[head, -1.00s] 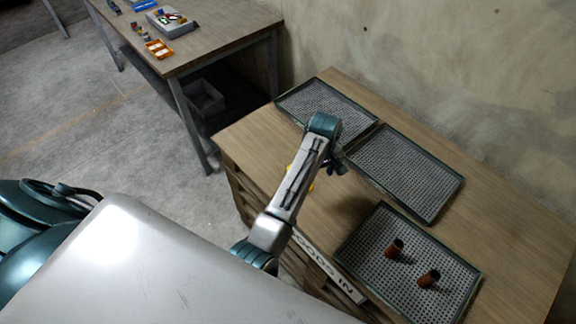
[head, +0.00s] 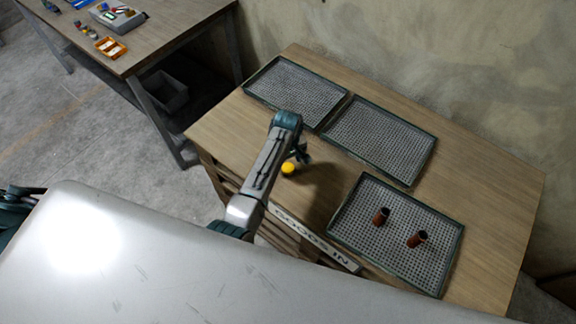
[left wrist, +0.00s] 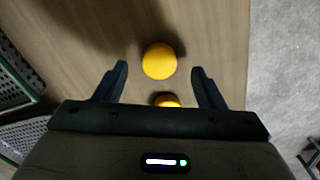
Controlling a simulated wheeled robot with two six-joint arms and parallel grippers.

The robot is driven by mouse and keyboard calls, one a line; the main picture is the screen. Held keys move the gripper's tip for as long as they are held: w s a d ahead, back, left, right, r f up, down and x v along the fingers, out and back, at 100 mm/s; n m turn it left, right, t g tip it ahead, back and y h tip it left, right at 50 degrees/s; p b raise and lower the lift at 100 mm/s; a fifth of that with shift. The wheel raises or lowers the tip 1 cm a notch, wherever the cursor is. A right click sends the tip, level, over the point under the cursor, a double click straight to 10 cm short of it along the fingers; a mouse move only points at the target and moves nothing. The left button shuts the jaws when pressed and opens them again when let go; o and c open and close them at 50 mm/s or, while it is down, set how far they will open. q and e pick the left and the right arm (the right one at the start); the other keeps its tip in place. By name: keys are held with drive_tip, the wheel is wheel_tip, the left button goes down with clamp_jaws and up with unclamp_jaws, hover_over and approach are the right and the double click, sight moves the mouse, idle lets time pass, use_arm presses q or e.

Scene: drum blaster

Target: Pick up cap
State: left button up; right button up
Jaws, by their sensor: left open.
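A round yellow cap (head: 288,168) lies on the wooden table close to my left gripper (head: 302,154). In the left wrist view the yellow cap (left wrist: 159,61) sits just beyond the fingertips, centred between them. A second yellow thing (left wrist: 166,99) shows nearer, between the fingers and partly hidden by the gripper body. My left gripper (left wrist: 162,70) is open, its two dark fingers apart and touching nothing that I can see. My right gripper is not in view.
Two empty mesh trays (head: 345,152) lie at the back of the table. A front tray (head: 343,233) holds two reddish-brown cylinders (head: 381,216). Another table (head: 180,38) with small items stands at the far left.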

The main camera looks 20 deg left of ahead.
sight(288, 169)
use_arm(q)
drive_tip(key=shift+f, duration=1.4)
drive_tip(key=c, duration=1)
drive_tip(key=shift+c, duration=0.2)
drive_tip(key=shift+r+p, duration=0.15)
drive_tip(key=shift+p, duration=0.15)
